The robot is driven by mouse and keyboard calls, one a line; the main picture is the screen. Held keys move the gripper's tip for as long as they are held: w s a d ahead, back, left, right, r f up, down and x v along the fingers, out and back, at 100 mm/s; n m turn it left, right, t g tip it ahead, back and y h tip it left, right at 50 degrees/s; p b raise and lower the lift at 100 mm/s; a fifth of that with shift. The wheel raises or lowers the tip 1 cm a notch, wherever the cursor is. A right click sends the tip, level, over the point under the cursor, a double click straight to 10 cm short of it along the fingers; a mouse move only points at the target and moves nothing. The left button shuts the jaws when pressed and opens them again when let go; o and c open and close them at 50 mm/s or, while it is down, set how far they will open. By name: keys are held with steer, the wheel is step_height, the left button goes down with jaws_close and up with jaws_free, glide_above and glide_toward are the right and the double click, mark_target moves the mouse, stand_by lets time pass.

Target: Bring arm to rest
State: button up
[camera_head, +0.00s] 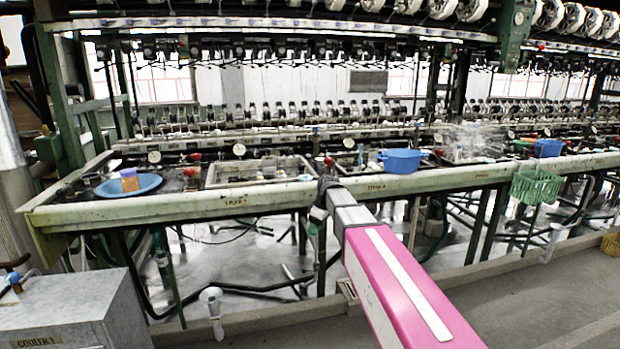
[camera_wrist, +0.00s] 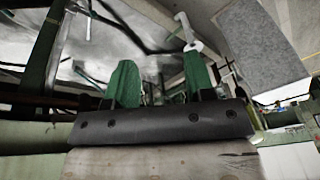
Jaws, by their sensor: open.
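My arm, pink with a grey end section, reaches from the bottom right of the head view up to the front edge of the reeling bench (camera_head: 150,212). Its dark wrist end shows in front of that edge, and the fingers are hard to make out there. In the wrist view my gripper (camera_wrist: 160,84) shows two green fingers standing apart. It is open, with nothing between the fingers. Blurred floor and pipes lie beyond them.
A grey cooler box (camera_head: 60,308) stands at lower left. On the bench are a blue plate (camera_head: 105,190) with an orange cup (camera_head: 130,181) and a blue basin (camera_head: 400,162). A green basket (camera_head: 535,187) hangs at the front right. Pipes run under the bench.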

steer(key=s+d+f+m+h, duration=0.1)
steer(key=s+d+f+m, duration=0.5)
steer(key=s, duration=0.5)
steer(key=s+d+f+m+h, duration=0.1)
steer(key=s+d+f+m, duration=0.6)
steer(key=s+d+f, duration=0.3)
steer(key=shift+s+d+f+h, duration=0.25)
steer(key=shift+s+f+h, duration=0.15)
steer(key=shift+s, duration=0.2)
